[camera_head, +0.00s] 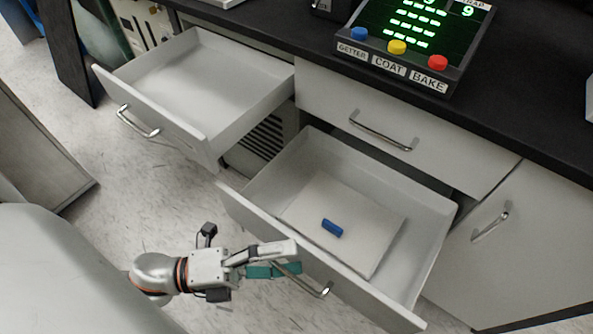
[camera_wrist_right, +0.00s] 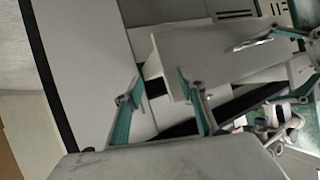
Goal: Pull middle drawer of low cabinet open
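The low cabinet's lower drawer (camera_head: 428,262) stands pulled out in the head view, below a closed drawer. Its bar handle (camera_head: 318,291) is on the front panel. My left gripper (camera_head: 283,269) is at the left end of this handle, its teal finger pads overlapping the bar. From above I cannot tell whether the pads are closed on it. In the right wrist view my right gripper (camera_wrist_right: 160,108) has its teal fingers spread apart with nothing between them. The right gripper is out of the head view.
A flat pale board (camera_head: 375,243) with a small blue block (camera_head: 332,228) lies in the open drawer. Another drawer (camera_head: 203,83) stands open at upper left. The closed drawer (camera_head: 430,149) and a cabinet door (camera_head: 540,240) are beside it. A button panel (camera_head: 405,68) stands on the black worktop.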

